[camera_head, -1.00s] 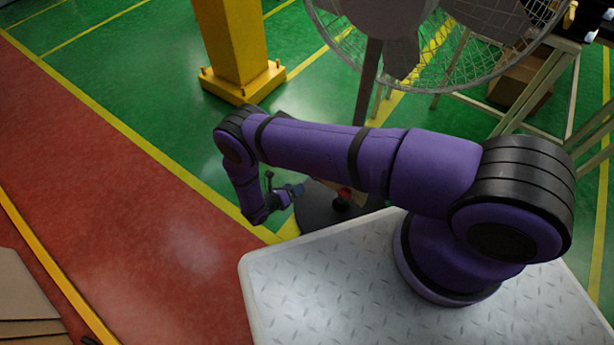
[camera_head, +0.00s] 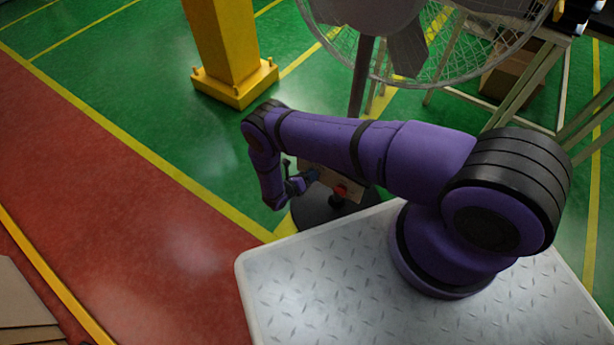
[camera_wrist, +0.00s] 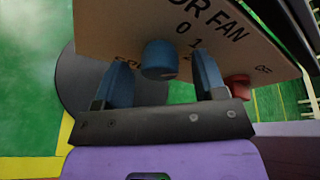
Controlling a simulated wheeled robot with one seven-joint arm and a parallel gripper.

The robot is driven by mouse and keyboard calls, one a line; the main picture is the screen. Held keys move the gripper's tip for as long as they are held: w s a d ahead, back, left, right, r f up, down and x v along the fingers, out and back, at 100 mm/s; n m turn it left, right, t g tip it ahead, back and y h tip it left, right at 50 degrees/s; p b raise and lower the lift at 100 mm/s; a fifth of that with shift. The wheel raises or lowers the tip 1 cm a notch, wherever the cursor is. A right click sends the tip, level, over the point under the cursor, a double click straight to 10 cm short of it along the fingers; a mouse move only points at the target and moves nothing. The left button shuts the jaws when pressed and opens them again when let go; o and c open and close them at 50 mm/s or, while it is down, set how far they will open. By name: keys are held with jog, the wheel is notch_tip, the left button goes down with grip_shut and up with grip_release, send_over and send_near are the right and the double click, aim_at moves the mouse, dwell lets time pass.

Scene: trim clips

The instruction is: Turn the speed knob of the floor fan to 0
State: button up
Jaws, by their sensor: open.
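The floor fan (camera_head: 358,85) stands upright beyond my base, with its wire cage at the top of the picture. Its tan control panel (camera_wrist: 112,32) fills the upper wrist view and bears the letters "OR FAN" and the marks 0 and 1. The blue speed knob (camera_wrist: 160,56) sits on the panel below these marks; its pointer cannot be made out. My gripper (camera_wrist: 162,74) is open, with one blue finger on each side of the knob in the picture. Contact cannot be told. In the head view my gripper (camera_head: 303,182) is at the panel's left side.
A red button or knob (camera_wrist: 238,86) is on the panel, close to the right finger. The fan's dark round base (camera_head: 310,212) lies on the floor. A yellow column (camera_head: 228,50) stands at the back left.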

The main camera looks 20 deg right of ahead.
jog(key=c, duration=0.9)
jog(key=n+h, duration=0.1)
jog(key=n, duration=0.2)
jog(key=n+g+h, duration=0.1)
jog(key=n, duration=0.2)
jog(key=shift+w+a+f+h, duration=0.1)
jog(key=shift+w+f+h, duration=0.1)
jog(key=shift+h, duration=0.1)
dwell(0.4)
jog(key=o, duration=0.9)
